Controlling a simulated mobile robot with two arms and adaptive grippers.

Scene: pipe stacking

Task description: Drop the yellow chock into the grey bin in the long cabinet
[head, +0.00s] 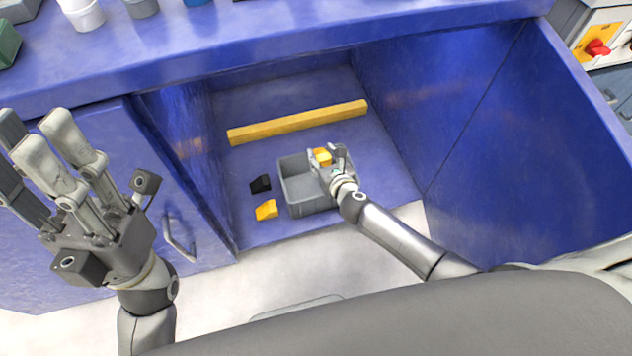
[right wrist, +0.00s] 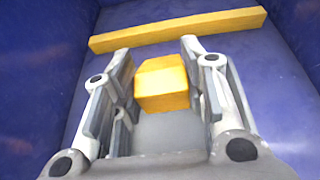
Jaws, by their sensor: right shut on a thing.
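A yellow chock (head: 322,156) is between the fingers of my right gripper (head: 328,158), which is shut on it. The chock (right wrist: 163,84) also shows between both fingers in the right wrist view. The gripper is over the grey bin (head: 296,190), which stands on the floor of the open long cabinet (head: 400,180). The arm hides the bin's right part. A second yellow chock (head: 266,209) lies on the cabinet floor left of the bin. My left gripper (head: 52,142) is open and empty, raised at the left, outside the cabinet.
A black chock (head: 261,184) lies beside the bin's left wall. A long yellow bar (head: 297,122) lies across the cabinet floor behind the bin. The open door (head: 575,120) stands at the right, and a closed door with a handle (head: 180,240) is at the left.

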